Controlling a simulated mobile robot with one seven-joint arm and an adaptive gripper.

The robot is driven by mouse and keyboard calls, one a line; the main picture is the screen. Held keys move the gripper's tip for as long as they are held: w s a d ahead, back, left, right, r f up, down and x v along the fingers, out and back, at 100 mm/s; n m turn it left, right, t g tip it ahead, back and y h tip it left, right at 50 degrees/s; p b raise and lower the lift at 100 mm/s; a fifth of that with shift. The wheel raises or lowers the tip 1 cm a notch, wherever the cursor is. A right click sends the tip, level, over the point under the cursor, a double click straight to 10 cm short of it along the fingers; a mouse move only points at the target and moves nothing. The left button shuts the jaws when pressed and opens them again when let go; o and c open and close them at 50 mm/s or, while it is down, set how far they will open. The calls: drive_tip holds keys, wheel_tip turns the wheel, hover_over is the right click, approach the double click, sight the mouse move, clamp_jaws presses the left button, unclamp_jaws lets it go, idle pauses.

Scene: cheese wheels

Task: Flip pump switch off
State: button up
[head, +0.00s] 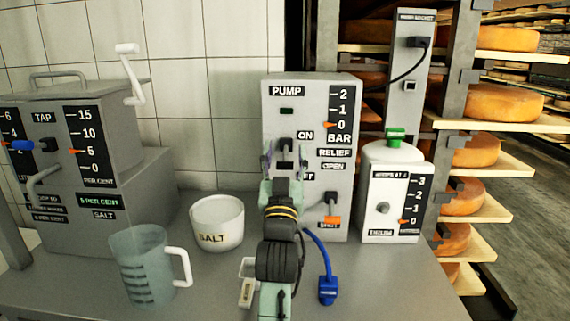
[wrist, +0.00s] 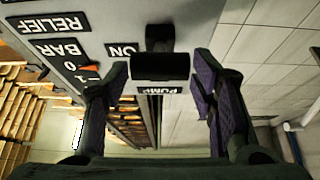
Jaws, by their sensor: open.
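The grey pump box (head: 270,95) stands at the back middle of the bench, with a PUMP label and a BAR scale. Its black switch lever (head: 286,145) is beside the ON label, just above my gripper in the head view. In the wrist view, which is upside down, the dark switch handle (wrist: 160,66) lies between my two fingers, near the ON label. My gripper (head: 285,162) is open in front of the box; its purple-padded fingers (wrist: 162,80) are apart on either side of the handle. Touch cannot be told. The OFF label is partly hidden by my gripper.
A salt bowl (head: 217,226), a clear jug (head: 143,268) and the grey tap unit (head: 105,200) stand to the left. A white container (head: 378,205) with a green cap stands right of the pump. A blue plug (head: 327,289) lies in front on the bench (head: 390,290).

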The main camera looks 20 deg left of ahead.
sight(285, 161)
wheel_tip(285, 161, up, 8)
idle(0.5)
